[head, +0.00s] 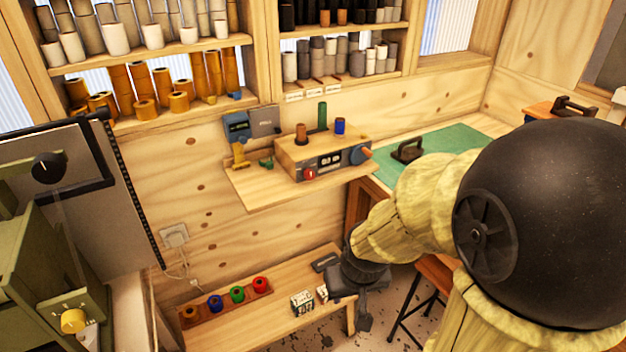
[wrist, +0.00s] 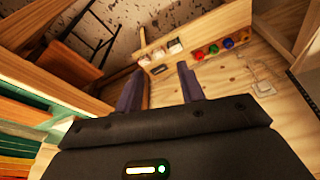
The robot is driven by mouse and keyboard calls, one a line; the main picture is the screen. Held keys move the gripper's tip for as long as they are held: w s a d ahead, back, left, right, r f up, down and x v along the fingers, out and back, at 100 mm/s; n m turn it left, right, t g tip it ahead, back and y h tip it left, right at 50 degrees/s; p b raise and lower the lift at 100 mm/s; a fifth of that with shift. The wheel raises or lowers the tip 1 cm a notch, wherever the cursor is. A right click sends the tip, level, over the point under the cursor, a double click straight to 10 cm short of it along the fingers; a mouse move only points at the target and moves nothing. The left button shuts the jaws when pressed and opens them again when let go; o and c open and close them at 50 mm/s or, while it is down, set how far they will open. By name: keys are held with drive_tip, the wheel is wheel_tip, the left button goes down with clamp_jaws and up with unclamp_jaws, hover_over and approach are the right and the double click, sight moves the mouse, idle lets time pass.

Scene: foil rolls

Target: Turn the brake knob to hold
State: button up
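Several knobs show in the head view, and I cannot read which is the brake knob. My gripper (head: 364,318) hangs low, right of the bench end and apart from all these knobs. In the wrist view my gripper (wrist: 160,70) has its fingers apart with nothing between them.
The low bench (head: 250,318) carries a rack of coloured rolls (head: 226,298) and small white boxes (head: 302,302). The wall shelf (head: 255,188) juts out above it. A green mat (head: 440,150) with a black-handled tool (head: 407,151) is at right. A stool (head: 437,275) stands near my arm.

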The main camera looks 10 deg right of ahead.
sight(311, 177)
drive_tip(key=w+d+n+t+y+b, duration=0.2)
drive_tip(key=w+n+t+b, duration=0.3)
drive_tip(key=w, duration=0.6)
drive_tip(key=w+d+n+t+y+b, duration=0.2)
drive_tip(key=w+n+t+b, duration=0.3)
drive_tip(key=w+t, duration=0.4)
drive_tip(key=shift+w+d+f+n+y, duration=0.15)
drive_tip(key=shift+w+d+n+y, duration=0.3)
drive_tip(key=shift+w, duration=0.6)
drive_tip(key=shift+a, duration=0.1)
drive_tip(key=shift+w, duration=0.1)
drive_tip(key=p+x, duration=0.1)
drive_tip(key=x, duration=0.7)
drive_tip(key=p+x, duration=0.2)
drive_tip(key=x, duration=0.7)
drive_tip(key=shift+w, duration=0.2)
